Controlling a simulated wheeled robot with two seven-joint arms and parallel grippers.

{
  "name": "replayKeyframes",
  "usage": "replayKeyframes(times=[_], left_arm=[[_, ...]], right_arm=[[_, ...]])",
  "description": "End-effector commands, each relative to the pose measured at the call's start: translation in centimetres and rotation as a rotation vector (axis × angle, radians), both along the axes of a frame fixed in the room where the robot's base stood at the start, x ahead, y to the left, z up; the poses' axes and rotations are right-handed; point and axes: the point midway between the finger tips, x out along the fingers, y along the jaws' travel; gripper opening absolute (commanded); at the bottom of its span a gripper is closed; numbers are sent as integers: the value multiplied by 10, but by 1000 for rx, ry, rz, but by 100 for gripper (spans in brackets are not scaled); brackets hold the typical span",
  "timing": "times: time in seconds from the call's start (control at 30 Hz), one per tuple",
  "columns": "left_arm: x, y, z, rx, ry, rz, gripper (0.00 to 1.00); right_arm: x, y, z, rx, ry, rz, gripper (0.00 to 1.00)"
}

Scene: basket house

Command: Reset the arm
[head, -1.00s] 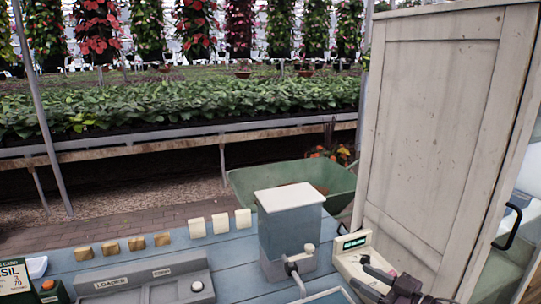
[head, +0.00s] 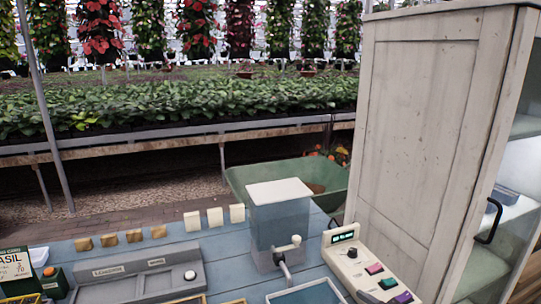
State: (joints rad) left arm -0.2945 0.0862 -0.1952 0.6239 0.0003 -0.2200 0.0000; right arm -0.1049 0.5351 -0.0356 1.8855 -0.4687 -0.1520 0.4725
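Neither of my grippers shows in the head view now, and no part of my arms is clearly visible. A blue table (head: 222,250) fills the lower part of the view. A grey loader panel (head: 137,275) with a white button lies at the left.
Small tan blocks (head: 134,236) and white blocks (head: 215,217) line the table's back edge. A blue tray (head: 307,292) sits at the front. A tall cabinet (head: 433,130) with a glass side stands at the right. A green wheelbarrow (head: 244,184) is behind.

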Motion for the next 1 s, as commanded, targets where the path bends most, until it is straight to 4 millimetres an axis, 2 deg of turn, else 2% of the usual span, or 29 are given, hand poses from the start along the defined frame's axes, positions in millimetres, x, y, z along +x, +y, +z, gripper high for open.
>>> replayKeyframes(times=[0.17,0.3,0.43,0.7,1.0], left_arm=[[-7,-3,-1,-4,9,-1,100],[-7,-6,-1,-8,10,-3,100],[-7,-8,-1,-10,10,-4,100],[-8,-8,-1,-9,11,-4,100],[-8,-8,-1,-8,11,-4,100]], right_arm=[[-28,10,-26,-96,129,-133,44],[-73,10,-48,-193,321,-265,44],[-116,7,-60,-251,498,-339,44],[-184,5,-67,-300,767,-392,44],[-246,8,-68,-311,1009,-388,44]])
